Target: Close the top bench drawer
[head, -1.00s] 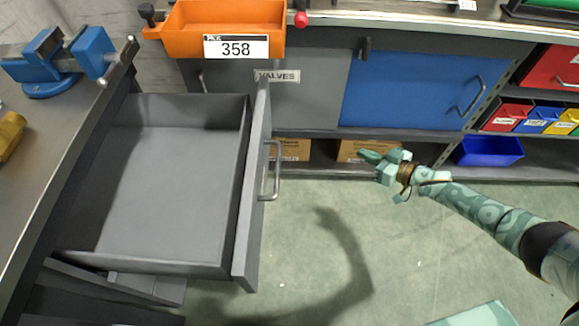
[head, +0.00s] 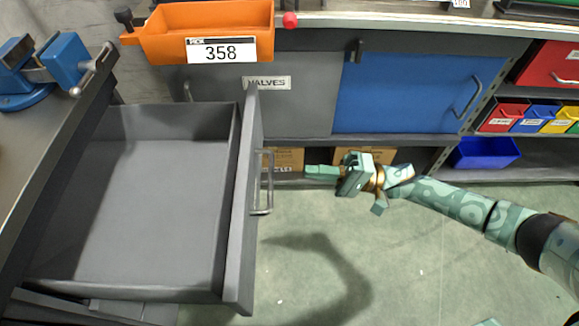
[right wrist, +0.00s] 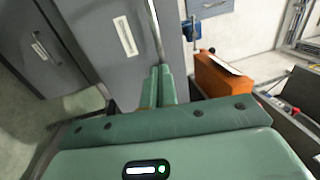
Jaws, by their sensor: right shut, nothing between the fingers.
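The top bench drawer (head: 150,205) is grey, empty and pulled far out of the bench at the left of the head view. Its front panel (head: 244,200) faces right and carries a metal bar handle (head: 264,182). My right gripper (head: 310,172) is shut and empty, to the right of the handle, with its fingers pointing left at the front panel. A gap shows between the fingertips and the handle. In the right wrist view, the shut fingers (right wrist: 159,85) point toward grey drawer fronts (right wrist: 115,35). My left gripper is not in view.
A blue vise (head: 60,65) sits on the bench top (head: 30,150). An orange bin (head: 205,30) labelled 358 stands on the back counter above grey and blue cabinet doors (head: 415,92). Cardboard boxes and a blue bin (head: 485,152) are on the low shelf. The green floor is clear.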

